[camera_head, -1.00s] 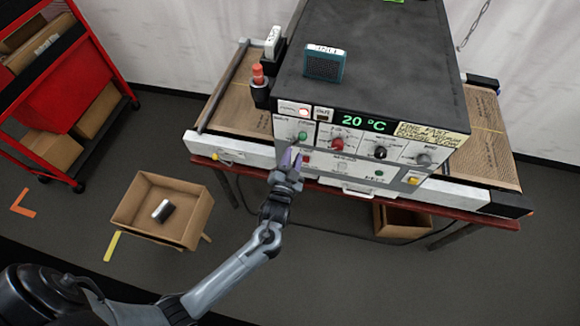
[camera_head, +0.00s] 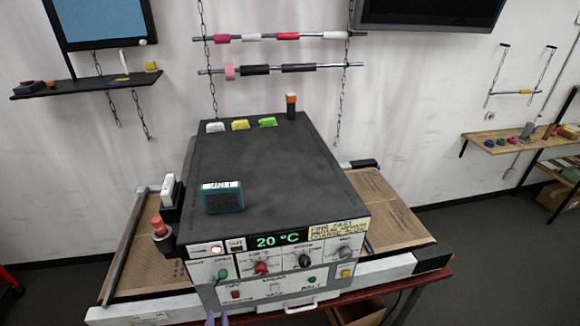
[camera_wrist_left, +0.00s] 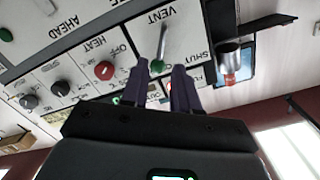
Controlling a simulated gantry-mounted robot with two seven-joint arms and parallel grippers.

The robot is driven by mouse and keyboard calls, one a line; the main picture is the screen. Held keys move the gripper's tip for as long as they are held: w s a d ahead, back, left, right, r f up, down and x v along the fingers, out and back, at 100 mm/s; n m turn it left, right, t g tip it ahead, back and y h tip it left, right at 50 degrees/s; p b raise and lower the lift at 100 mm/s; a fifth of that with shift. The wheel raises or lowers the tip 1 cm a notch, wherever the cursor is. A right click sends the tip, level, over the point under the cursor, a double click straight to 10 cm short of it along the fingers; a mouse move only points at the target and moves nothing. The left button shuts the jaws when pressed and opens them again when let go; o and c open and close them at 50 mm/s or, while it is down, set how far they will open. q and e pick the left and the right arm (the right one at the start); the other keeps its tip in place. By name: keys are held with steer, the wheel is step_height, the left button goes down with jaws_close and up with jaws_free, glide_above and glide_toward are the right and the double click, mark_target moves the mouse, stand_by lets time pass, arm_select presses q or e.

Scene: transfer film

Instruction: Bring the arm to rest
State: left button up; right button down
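My left gripper (camera_head: 217,319) shows only as two purple fingertips at the bottom edge of the head view. They are below the lower left of the machine's control panel (camera_head: 287,285). In the left wrist view the two fingers (camera_wrist_left: 161,82) stand apart with a gap between them, and I see nothing held. A green-tipped VENT lever (camera_wrist_left: 158,66) shows beyond the gap. In the head view a green knob (camera_head: 222,273) sits above the fingertips, apart from them. The rest of my left arm is out of view. My right gripper is in neither view.
The dark machine (camera_head: 280,190) carries a teal box (camera_head: 222,198) on top and a display (camera_head: 278,240) reading 20 °C. A red-capped post (camera_head: 158,227) stands at its left. A wall shelf (camera_head: 85,85) and a side bench (camera_head: 500,142) stand farther off.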

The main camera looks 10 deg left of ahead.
arm_select(q)
steer(key=s+d+r+g+h+p, duration=0.1)
steer(key=s+r+g+h+p, duration=0.1)
steer(key=s+g, duration=0.4)
steer(key=s+d+r+g+h+p, duration=0.2)
steer(key=s+r+g+h, duration=0.2)
steer(key=s, duration=1.3)
steer(key=shift+s+d+r+g+p, duration=0.35)
steer(key=shift+r+g, duration=0.3)
steer(key=shift+g, duration=0.75)
